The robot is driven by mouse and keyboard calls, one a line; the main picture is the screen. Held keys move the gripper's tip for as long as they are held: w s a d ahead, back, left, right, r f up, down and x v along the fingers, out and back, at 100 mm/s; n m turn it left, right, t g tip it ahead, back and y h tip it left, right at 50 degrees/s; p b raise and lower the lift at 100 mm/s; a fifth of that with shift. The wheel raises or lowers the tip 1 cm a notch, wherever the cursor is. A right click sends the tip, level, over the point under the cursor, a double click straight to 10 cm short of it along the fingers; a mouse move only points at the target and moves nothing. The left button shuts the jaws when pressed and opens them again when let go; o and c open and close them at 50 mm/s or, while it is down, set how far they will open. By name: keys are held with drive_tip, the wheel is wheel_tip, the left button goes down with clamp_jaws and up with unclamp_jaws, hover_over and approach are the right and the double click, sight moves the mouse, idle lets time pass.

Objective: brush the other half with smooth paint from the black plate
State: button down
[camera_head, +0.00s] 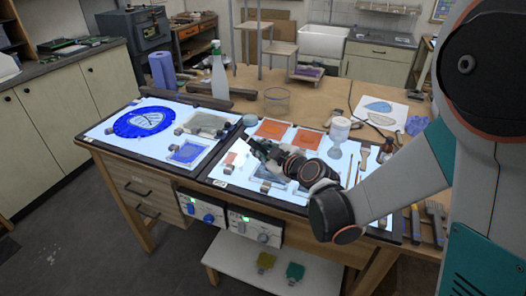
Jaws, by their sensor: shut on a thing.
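My gripper (262,151) is dark and hangs low over the right lit panel (220,173), near its left side. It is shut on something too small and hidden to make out. A round blue painted glass (143,121) with pale lines in its middle lies on the left lit panel (102,134). Orange panes (272,129) lie just behind my gripper, and a small orange piece (231,158) lies left of it. A grey plate (272,184) lies partly hidden under my arm. I cannot tell which piece is the black plate.
A white goblet (338,131) and brushes (362,162) stand or lie right of my gripper. A spray bottle (219,75), a clear jar (277,101) and a blue roll (163,72) stand behind the panels. A blue cloth (417,125) lies at right.

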idle(0.4)
drive_tip(key=shift+r+p, duration=0.75)
drive_tip(key=shift+r, duration=0.3)
wheel_tip(320, 180, up, 4)
drive_tip(key=p, duration=0.2)
drive_tip(key=shift+p, duration=0.35)
